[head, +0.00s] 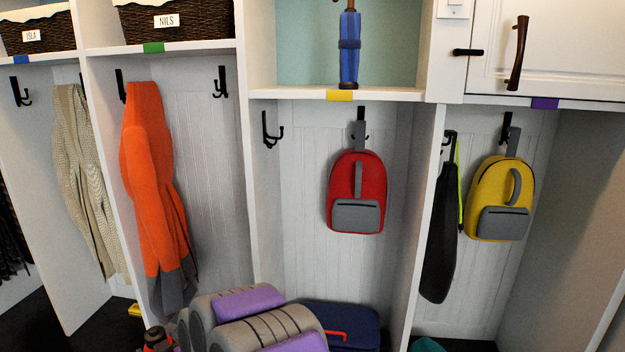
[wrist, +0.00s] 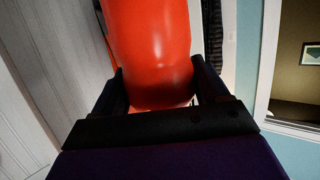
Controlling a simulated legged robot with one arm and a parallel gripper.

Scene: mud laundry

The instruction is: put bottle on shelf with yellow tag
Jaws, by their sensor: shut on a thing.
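A red-orange bottle (wrist: 150,45) fills the middle of the wrist view, between the two black fingers of my gripper (wrist: 157,88). My gripper is shut on it; the bottle's far end runs out of the picture. In the head view, the shelf (head: 285,94) with the yellow tag (head: 339,95) is at upper centre, above a cubby. A blue item (head: 349,60) with a brown top stands upright on this shelf, right of its middle. The shelf's left part is bare. My gripper is not clearly seen in the head view, where my grey and purple arm covers the bottom.
Below the yellow-tag shelf hangs a red backpack (head: 357,190). Left are an orange coat (head: 150,170) and a basket labelled NILS (head: 178,21) above a green tag. Right are a yellow backpack (head: 500,197) and a white cabinet door (head: 570,50). White dividers separate the cubbies.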

